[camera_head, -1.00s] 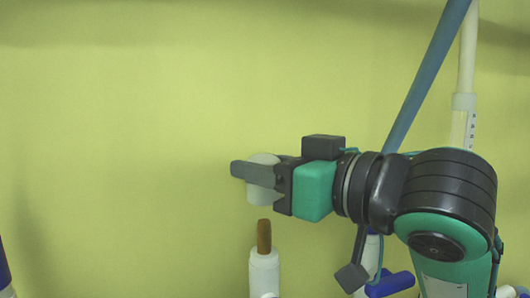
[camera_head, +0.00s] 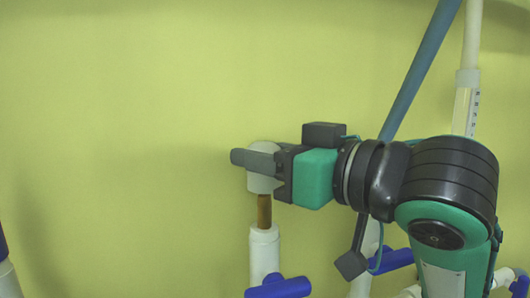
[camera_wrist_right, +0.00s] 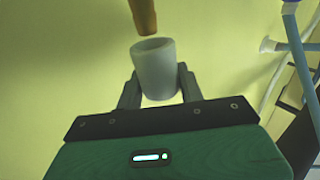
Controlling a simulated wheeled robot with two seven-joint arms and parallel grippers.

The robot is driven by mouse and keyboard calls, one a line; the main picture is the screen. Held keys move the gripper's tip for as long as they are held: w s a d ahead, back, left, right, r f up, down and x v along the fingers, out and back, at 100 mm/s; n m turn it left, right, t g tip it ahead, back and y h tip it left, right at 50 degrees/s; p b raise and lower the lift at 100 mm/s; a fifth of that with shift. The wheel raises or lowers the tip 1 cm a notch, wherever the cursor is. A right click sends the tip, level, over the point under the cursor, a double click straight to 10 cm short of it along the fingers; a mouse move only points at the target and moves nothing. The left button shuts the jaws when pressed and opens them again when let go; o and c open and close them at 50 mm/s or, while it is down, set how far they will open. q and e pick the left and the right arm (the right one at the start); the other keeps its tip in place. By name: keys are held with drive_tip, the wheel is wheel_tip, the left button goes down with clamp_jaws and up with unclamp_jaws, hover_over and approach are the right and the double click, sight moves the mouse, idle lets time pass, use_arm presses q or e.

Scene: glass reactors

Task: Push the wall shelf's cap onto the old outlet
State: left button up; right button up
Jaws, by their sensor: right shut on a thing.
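The cap (camera_head: 262,184) is a short white cylinder; in the right wrist view it is a pale grey cup (camera_wrist_right: 156,75) with its open mouth facing the old outlet. My right gripper (camera_head: 254,161) comes in from the right and is shut on the cap's sides. The old outlet is a white upright pipe (camera_head: 264,252) with a brown stub (camera_head: 264,211) on top. In the head view the stub's top meets the cap's lower edge. In the right wrist view the stub (camera_wrist_right: 144,14) ends just short of the cap's mouth. My left gripper is not in view.
A blue valve handle (camera_head: 279,287) sits on the outlet pipe, low in the head view. Another blue valve (camera_head: 392,260) and white pipes are partly behind my right arm. A slanted blue-grey pipe (camera_head: 420,70) and a white tube (camera_head: 471,50) rise at the right. The yellow-green wall is bare at left.

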sight(267, 196)
drive_tip(key=shift+f+b, duration=1.45)
drive_tip(key=shift+f, duration=1.15)
idle(1.0)
drive_tip(key=o, duration=1.1)
drive_tip(key=shift+d, duration=0.1)
drive_tip(key=shift+b+v, duration=2.2)
drive_tip(key=shift+v, duration=4.65)
